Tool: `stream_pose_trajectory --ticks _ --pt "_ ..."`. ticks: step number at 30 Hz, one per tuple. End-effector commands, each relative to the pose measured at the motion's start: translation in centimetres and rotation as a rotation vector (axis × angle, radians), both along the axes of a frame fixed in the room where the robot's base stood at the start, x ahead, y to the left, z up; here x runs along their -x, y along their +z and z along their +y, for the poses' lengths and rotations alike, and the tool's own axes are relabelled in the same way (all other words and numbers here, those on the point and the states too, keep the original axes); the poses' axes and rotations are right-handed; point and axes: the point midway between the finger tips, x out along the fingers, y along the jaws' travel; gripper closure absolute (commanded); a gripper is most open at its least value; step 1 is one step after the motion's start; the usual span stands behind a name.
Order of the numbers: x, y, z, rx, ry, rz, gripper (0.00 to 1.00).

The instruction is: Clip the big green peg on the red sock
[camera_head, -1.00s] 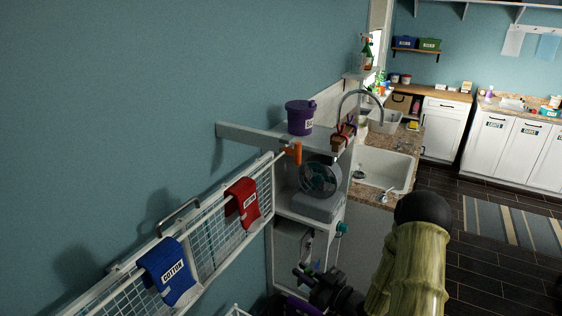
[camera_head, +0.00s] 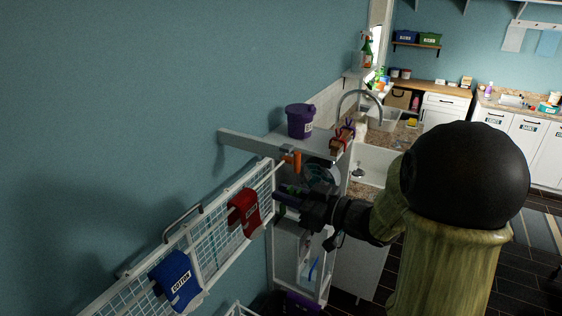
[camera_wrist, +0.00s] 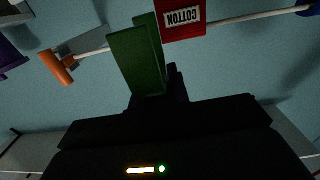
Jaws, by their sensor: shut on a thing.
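The red sock (camera_head: 243,212) hangs over the white drying rack at the wall in the head view. In the wrist view the sock (camera_wrist: 182,30), with a COTTON label, hangs from a white rod at the top. My gripper (camera_head: 282,195) is to the right of the sock in the head view. It is shut on the big green peg (camera_wrist: 138,60), which points up in the wrist view, just left of the sock's edge. A small gap seems to show between them at the label's height; whether they touch higher up I cannot tell.
An orange peg (camera_head: 292,161) is on the rod's end near the shelf (camera_head: 250,142). A purple bucket (camera_head: 300,121) stands on that shelf. A blue sock (camera_head: 177,278) hangs nearer on the rack (camera_head: 215,232). The wall is close behind the rack.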

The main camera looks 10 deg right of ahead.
Motion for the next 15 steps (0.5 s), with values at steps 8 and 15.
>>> stream_pose_trajectory --ticks 8,15 --pt "2.9 7.8 1.6 -0.011 0.015 -0.009 1.00" --pt "3.5 8.9 1.9 -0.017 0.018 -0.004 1.00"
